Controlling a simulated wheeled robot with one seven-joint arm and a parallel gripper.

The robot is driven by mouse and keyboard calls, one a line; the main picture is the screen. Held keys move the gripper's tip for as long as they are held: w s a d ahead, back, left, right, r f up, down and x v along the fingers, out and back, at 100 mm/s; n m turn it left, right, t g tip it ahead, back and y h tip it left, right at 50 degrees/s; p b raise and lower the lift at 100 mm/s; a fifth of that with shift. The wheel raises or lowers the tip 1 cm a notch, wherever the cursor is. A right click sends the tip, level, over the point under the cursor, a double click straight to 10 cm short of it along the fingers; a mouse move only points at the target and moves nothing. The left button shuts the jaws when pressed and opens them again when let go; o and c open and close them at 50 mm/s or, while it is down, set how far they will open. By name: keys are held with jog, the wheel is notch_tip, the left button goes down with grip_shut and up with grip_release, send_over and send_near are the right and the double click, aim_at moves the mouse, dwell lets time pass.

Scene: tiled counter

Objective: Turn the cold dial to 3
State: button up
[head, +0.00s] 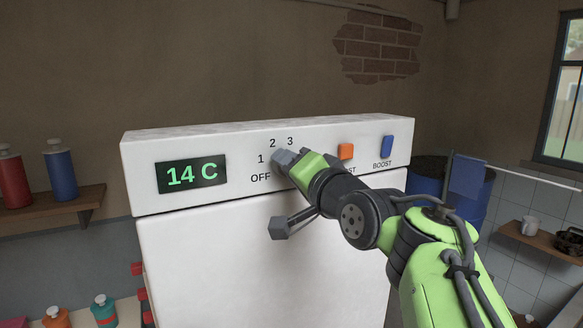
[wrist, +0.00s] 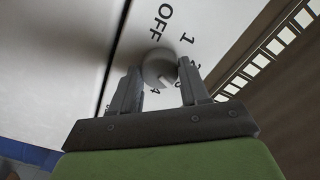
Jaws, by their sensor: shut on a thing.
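The cold dial (wrist: 158,66) is a round grey knob on the white panel, seen in the wrist view with a pale mark on its lower right side. The mark points roughly between the partly covered 3 and the 4; its exact setting is hard to tell. My gripper (wrist: 160,78) has one finger on each side of the knob and is shut on it. In the head view my gripper (head: 282,158) covers the dial. The printed OFF, 1, 2 and 3 show around it; the 4 is hidden there.
A green display (head: 191,175) reads 14 C at the panel's left. An orange button (head: 346,151) and a blue switch (head: 387,146) marked BOOST sit right of my gripper. Shelves with bottles (head: 60,170) stand to the left, and a blue bin (head: 425,190) behind to the right.

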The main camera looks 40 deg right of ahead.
dwell(0.5)
jog(key=o, duration=1)
jog(key=shift+o, duration=0.2)
jog(key=b+v, duration=0.2)
jog(key=v, duration=1.3)
jog(key=shift+s, duration=0.4)
jog(key=shift+a, duration=0.15)
